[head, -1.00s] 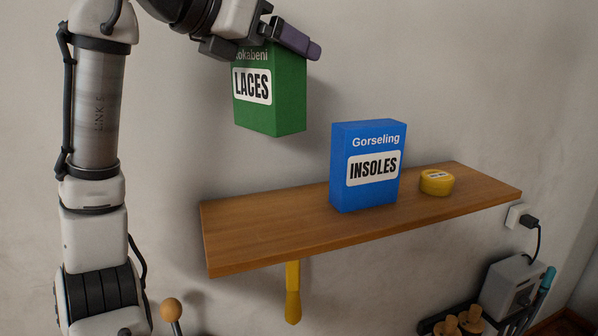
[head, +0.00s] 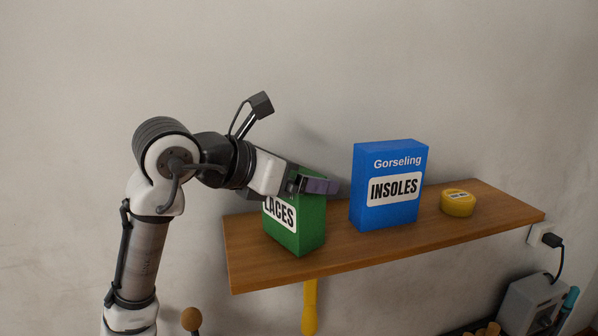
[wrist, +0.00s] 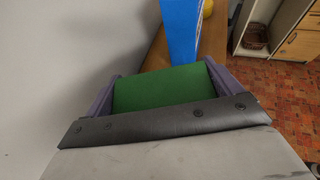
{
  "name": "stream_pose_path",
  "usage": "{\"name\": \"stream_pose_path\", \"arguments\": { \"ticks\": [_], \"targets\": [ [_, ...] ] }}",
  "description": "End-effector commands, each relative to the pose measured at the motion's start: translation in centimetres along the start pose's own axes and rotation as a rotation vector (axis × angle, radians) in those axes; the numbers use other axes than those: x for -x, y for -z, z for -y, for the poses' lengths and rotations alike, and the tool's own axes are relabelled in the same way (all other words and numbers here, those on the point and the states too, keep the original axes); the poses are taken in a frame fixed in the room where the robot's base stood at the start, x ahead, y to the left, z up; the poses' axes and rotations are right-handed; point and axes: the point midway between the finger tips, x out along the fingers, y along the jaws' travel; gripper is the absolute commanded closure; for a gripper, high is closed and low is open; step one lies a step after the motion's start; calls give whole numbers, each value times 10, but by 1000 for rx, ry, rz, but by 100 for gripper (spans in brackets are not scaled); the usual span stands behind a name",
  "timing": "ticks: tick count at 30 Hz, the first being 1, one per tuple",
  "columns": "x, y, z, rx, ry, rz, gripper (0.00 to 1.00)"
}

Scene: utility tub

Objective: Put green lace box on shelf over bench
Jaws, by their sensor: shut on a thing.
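The green lace box (head: 298,232) is upright at the left part of the wooden wall shelf (head: 255,268). Its bottom appears to be at the shelf top; I cannot tell for sure whether it touches. My gripper (head: 318,186) is shut on the box near its top, and the fingers hide part of the LACES label and the upper front. In the wrist view the green box top (wrist: 155,88) sits between the two purple fingers.
A blue insoles box (head: 390,188) stands upright on the shelf to the right of the green box, with a small gap. A round yellow tin (head: 457,203) is further right. A grey power unit (head: 530,305) is below the shelf's right end.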

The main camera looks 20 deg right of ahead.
Motion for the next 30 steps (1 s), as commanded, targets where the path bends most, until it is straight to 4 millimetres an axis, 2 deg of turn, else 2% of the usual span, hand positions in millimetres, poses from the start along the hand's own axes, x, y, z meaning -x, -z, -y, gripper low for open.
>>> {"name": "stream_pose_path", "arguments": {
  "ticks": [13, 14, 15, 25, 30],
  "targets": [
    [-3, 7, 0, -2, 0, 1, 47],
    [-2, 6, 0, -2, 0, 1, 6],
    [-2, 5, 0, -2, 0, 1, 0],
    [0, 1, 0, -2, -1, 1, 0],
    [24, 6, 0, -3, -3, 2, 0]
  ]
}}
